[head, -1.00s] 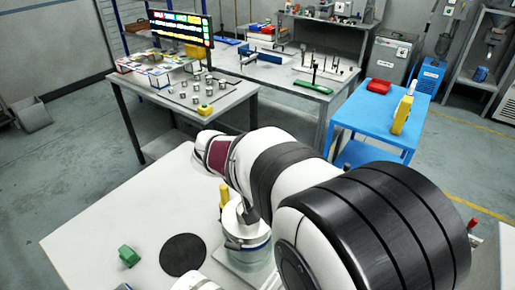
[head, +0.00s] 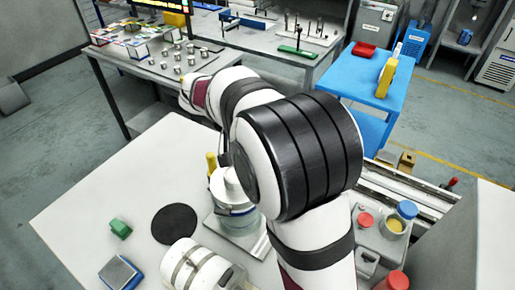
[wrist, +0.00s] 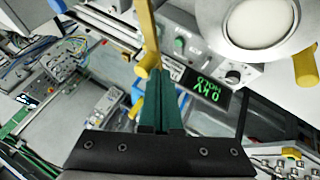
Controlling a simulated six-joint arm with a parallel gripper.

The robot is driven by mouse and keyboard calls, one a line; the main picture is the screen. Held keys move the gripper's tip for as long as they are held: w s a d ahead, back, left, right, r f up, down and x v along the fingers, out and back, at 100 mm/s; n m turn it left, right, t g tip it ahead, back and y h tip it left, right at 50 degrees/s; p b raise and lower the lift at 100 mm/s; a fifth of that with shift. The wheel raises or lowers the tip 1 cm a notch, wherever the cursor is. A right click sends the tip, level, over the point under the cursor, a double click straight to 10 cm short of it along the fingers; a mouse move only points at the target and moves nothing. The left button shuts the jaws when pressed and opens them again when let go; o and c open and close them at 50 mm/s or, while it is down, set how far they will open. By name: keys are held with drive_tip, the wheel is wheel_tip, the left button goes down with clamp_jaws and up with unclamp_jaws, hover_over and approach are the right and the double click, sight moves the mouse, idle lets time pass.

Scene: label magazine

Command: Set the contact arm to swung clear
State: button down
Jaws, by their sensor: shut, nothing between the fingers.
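In the wrist view my gripper (wrist: 160,78) is shut, its green fingers together with nothing between them. A yellow bar (wrist: 147,28) with a rounded lower end comes down from the top edge to the fingertips; it may be the contact arm, but I cannot be sure. Its end overlaps the tips, and I cannot tell whether they touch. In the head view my arm hides the gripper. A yellow upright piece (head: 211,163) shows there beside a white device (head: 233,188) on the bench, partly behind my arm.
A lit green display (wrist: 203,93) and a large round white part (wrist: 258,20) lie right of the fingers. A second yellow piece (wrist: 306,66) is at the right edge. The white bench (head: 95,200) carries a green block (head: 120,228) and black disc (head: 173,224); its left is mostly clear.

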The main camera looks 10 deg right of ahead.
drive_tip(key=shift+d, duration=0.15)
idle(0.5)
drive_tip(key=a, duration=0.1)
drive_tip(key=w+a+r, duration=0.1)
drive_tip(key=a, duration=0.1)
drive_tip(key=w+a, duration=0.1)
drive_tip(key=shift+w+a+r, duration=0.1)
drive_tip(key=shift+a+r, duration=0.05)
drive_tip(key=shift+a, duration=0.15)
drive_tip(key=w+v, duration=0.1)
drive_tip(key=v, duration=0.7)
drive_tip(key=s+d+f+n+g+y, duration=0.1)
drive_tip(key=s+d+y, duration=0.1)
drive_tip(key=s, duration=0.5)
drive_tip(key=s+d+g+y, duration=0.1)
drive_tip(key=s+d+y, duration=0.15)
drive_tip(key=s, duration=0.55)
drive_tip(key=s+a+f+y, duration=0.1)
drive_tip(key=s+f, duration=0.3)
drive_tip(key=s, duration=0.4)
drive_tip(key=s+a+f+y, duration=0.1)
drive_tip(key=s+f+y, duration=0.2)
drive_tip(key=s, duration=0.6)
drive_tip(key=shift+a+f, duration=0.35)
drive_tip(key=shift+f, duration=0.3)
